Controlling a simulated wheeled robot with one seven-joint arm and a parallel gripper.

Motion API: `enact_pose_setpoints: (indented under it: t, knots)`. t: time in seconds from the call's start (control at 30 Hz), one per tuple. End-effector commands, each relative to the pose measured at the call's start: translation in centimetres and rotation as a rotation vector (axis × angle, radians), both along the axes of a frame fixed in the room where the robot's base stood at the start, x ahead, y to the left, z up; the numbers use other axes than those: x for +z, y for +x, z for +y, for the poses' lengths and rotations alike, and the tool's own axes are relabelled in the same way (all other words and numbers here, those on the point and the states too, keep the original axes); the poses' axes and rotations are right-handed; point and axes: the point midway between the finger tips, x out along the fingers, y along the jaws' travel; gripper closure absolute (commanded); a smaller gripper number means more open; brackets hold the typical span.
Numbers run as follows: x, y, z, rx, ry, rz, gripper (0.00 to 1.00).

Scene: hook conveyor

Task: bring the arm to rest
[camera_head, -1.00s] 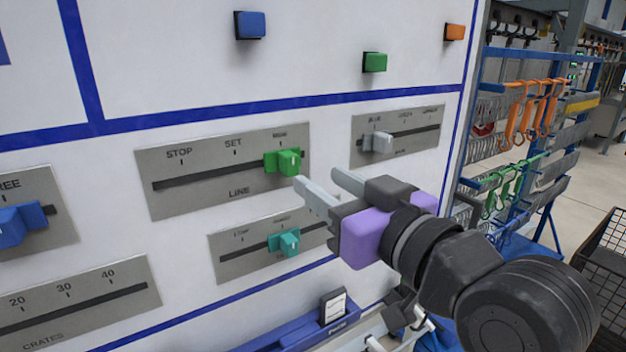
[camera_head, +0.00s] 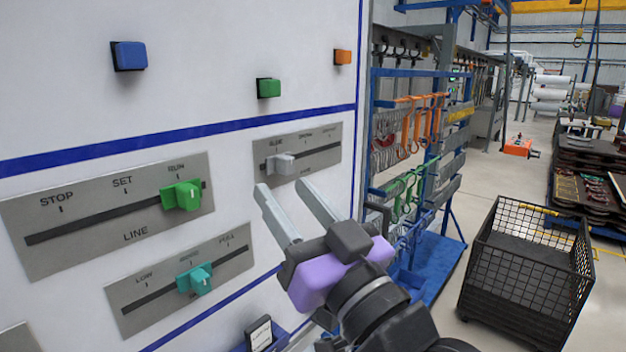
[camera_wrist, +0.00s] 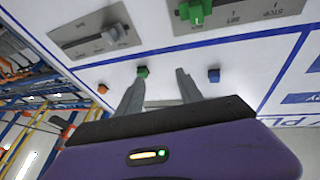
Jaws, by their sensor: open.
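My gripper (camera_head: 288,205) is open and empty in front of the white control panel (camera_head: 230,60), its two grey fingers apart and pointing up toward the panel. It also shows in the wrist view (camera_wrist: 158,82). The green LINE slider knob (camera_head: 182,195) stands at RUN, left of my gripper. The teal slider knob (camera_head: 196,278) stands near the middle of its track, lower left of my gripper. The grey slider knob (camera_head: 280,163) stands toward the left end of its track, just above my fingertips. My gripper appears apart from all the knobs.
Blue (camera_head: 129,56), green (camera_head: 268,88) and orange (camera_head: 343,57) buttons sit higher on the panel. A blue rack (camera_head: 420,72) with orange and green hooks stands right of it. A black mesh crate (camera_head: 525,270) stands on the floor at right, with open floor between.

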Motion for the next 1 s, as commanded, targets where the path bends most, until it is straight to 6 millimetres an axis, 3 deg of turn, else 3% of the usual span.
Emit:
enact_pose_setpoints:
  t: [0.27,0.47,0.7,1.0]
  knots:
    - [-8.7,-2.4,-6.9,-0.183,0.072,0.024,0.56]
    - [-14.7,-6.1,-11.4,-0.304,0.074,0.051,0.56]
    - [-21.0,-12.1,-15.9,-0.424,0.028,0.099,0.56]
    - [-27.0,-21.0,-19.8,-0.526,-0.076,0.201,0.56]
